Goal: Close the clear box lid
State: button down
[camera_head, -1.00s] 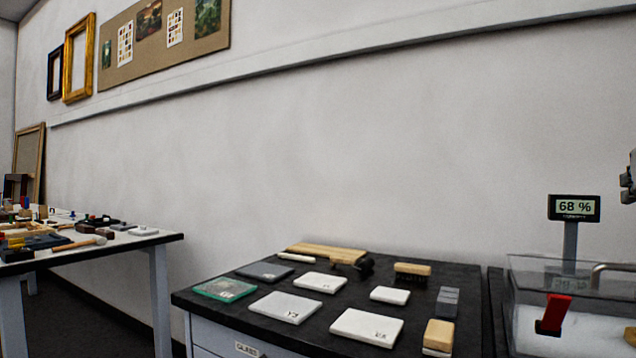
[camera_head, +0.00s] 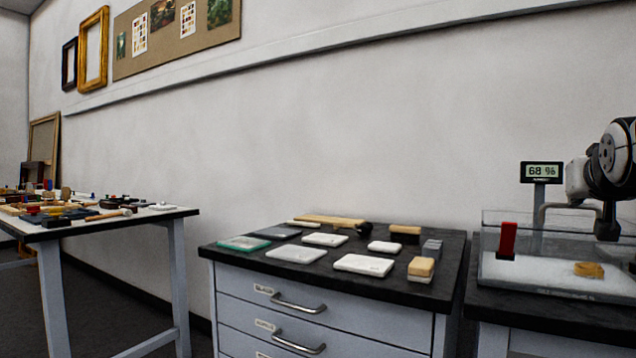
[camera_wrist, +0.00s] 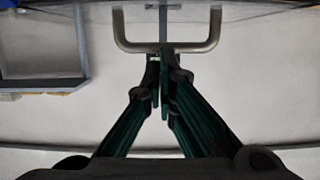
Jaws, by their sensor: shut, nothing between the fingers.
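The clear box (camera_head: 556,292) stands on the dark bench at the right of the head view, with a white bed inside. A bent metal handle (camera_head: 570,206) shows at its top edge; the lid's angle is hard to tell through the clear walls. In the wrist view the U-shaped handle (camera_wrist: 167,47) lies just ahead of my gripper (camera_wrist: 160,85). My fingers are shut and empty, their tips close to the handle's bar; whether they touch it is unclear. In the head view my gripper (camera_head: 607,222) points down by the handle.
Inside the box are a red piece (camera_head: 508,238) and a gilt fragment (camera_head: 589,270). A 68 % display (camera_head: 542,172) stands behind it. A drawer cabinet (camera_head: 340,300) with tiles and brushes on top is to the left. A tool table (camera_head: 110,226) is at far left.

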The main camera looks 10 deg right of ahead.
jog(key=shift+s+a+f+b, duration=0.15)
jog(key=shift+f+b, duration=0.1)
jog(key=shift+f, duration=0.2)
jog(key=shift+s+a+f+b, duration=0.1)
jog(key=shift+f+b, duration=0.15)
jog(key=shift+f, duration=0.15)
